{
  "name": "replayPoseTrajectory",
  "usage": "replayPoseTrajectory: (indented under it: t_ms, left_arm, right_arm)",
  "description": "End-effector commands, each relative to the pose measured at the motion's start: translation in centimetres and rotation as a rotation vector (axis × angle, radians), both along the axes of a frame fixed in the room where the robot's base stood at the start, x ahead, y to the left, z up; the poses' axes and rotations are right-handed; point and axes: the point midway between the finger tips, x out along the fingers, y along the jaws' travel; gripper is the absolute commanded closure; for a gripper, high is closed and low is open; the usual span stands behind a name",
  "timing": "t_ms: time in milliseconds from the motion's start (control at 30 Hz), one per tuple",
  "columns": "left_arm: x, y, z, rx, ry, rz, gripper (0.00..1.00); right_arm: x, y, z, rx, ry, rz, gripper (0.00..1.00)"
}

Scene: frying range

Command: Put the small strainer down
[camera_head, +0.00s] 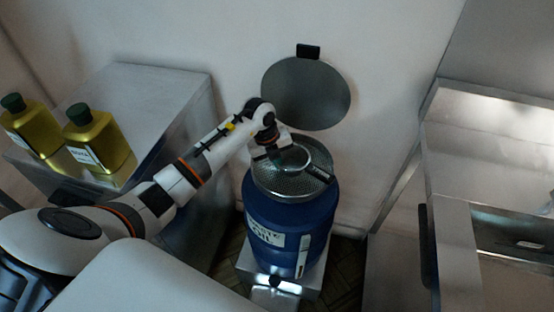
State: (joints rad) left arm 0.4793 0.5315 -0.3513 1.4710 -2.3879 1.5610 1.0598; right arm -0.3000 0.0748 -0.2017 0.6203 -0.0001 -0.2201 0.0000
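The small strainer (292,160) is a round metal mesh bowl with a dark handle (318,171) pointing right and toward the front. It is over the open top of a blue drum (315,222), above or on a larger perforated metal strainer (285,188) set in the drum's mouth. I cannot tell whether the two touch. My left gripper (270,152) is at the left edge of the small strainer, on the side away from the handle. Its fingers are dark and small, so their gap and any hold on the rim are unclear. My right gripper is out of view.
A round grey lid (306,93) stands raised against the wall behind the drum. The drum rests on a low metal stand (300,288). Two yellow oil bottles (100,148) with green caps stand on a metal cabinet (150,95) at left. A metal range (480,165) is at right.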

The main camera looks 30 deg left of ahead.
Motion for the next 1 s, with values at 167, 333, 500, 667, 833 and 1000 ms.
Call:
replayPoseTrajectory:
  t_ms: [167, 333, 500, 667, 833, 1000]
  left_arm:
    - [0.0, 0.0, 0.0, 0.000, -0.001, 0.000, 1.00]
    - [0.0, 0.0, -0.2, 0.000, 0.000, 0.000, 0.84]
    - [0.0, 0.0, -0.2, 0.000, 0.000, 0.000, 0.76]
    - [0.0, 0.0, -0.1, 0.000, 0.000, 0.000, 0.76]
    - [-0.1, 0.3, 1.3, 0.000, -0.003, 0.000, 0.76]
    - [-0.7, 0.9, 4.7, 0.002, -0.005, 0.000, 0.76]
  right_arm:
    - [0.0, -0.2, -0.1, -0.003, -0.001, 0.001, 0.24]
    - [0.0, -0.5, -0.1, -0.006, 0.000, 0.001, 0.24]
    - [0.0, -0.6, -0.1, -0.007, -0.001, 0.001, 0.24]
    - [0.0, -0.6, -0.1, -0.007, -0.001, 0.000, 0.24]
    - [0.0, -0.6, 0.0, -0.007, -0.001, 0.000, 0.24]
    - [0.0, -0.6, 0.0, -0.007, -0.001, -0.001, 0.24]
